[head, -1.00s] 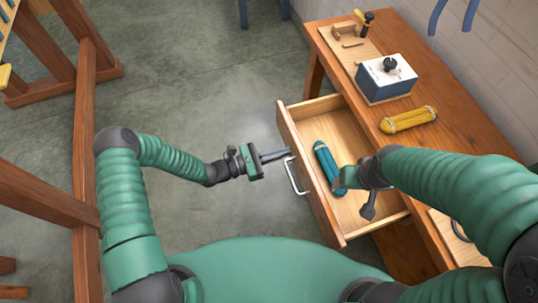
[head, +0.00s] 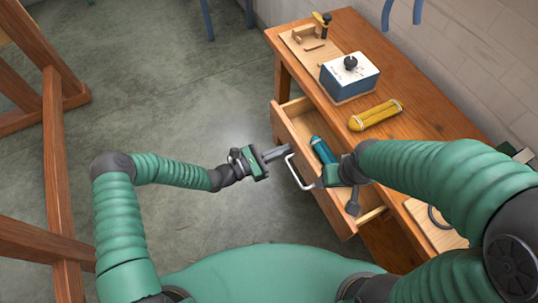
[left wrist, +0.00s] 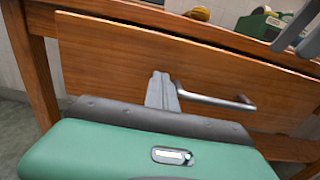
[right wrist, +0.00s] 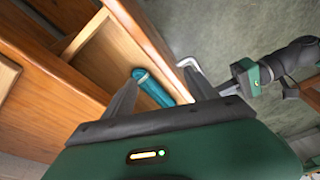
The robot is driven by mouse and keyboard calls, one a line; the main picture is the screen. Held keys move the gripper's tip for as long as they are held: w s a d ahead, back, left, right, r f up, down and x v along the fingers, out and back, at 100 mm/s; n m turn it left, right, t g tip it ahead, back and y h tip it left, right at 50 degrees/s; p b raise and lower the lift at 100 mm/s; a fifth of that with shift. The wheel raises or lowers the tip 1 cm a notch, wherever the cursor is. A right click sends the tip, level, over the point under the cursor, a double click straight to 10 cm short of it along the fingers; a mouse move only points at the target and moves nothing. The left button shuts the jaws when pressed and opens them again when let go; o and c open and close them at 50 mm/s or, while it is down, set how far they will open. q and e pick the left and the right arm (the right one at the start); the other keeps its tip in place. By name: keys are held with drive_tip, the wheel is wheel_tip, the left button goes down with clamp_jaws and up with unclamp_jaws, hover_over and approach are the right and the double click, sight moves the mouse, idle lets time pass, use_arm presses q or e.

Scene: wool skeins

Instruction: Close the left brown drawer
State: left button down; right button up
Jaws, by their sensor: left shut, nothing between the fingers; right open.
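The brown drawer (head: 333,212) of the wooden desk is partly open, with a silver handle (head: 292,172) on its front. The drawer front (left wrist: 120,48) and handle (left wrist: 215,97) also show in the left wrist view. My left gripper (head: 288,150) is shut and empty, its tips at the drawer front beside the handle's far end; I cannot tell whether they touch. My right gripper (head: 337,196) is open above the drawer's near part. A teal skein (head: 321,149) lies inside the drawer; in the right wrist view it (right wrist: 152,88) shows between the open fingers.
On the desk top (head: 390,115) are a blue and white box (head: 349,77) with a black knob, a yellow skein (head: 375,115) and a wooden board (head: 300,42) with tools. A wooden frame (head: 55,160) stands at left. The floor between is clear.

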sight(318, 136)
use_arm(q)
drive_tip(key=b+x, duration=0.2)
drive_tip(key=x, duration=1.1)
drive_tip(key=shift+d+f+b, duration=0.1)
drive_tip(key=shift+d+b, duration=0.1)
drive_tip(key=shift+b, duration=0.2)
use_arm(e)
wheel_tip(318, 136, down, 3)
drive_tip(key=shift+a+r, duration=0.1)
drive_tip(key=shift+a, duration=0.05)
use_arm(q)
drive_tip(key=shift+w+d, duration=0.1)
drive_tip(key=shift+d, duration=0.1)
drive_tip(key=shift+r, duration=0.25)
use_arm(e)
drive_tip(key=shift+s+a, duration=0.2)
use_arm(q)
drive_tip(key=shift+w+a, duration=0.1)
use_arm(e)
drive_tip(key=shift+w+a, duration=0.1)
drive_tip(key=shift+a, duration=0.15)
use_arm(q)
drive_tip(key=shift+r, duration=0.1)
drive_tip(key=shift+r, duration=0.1)
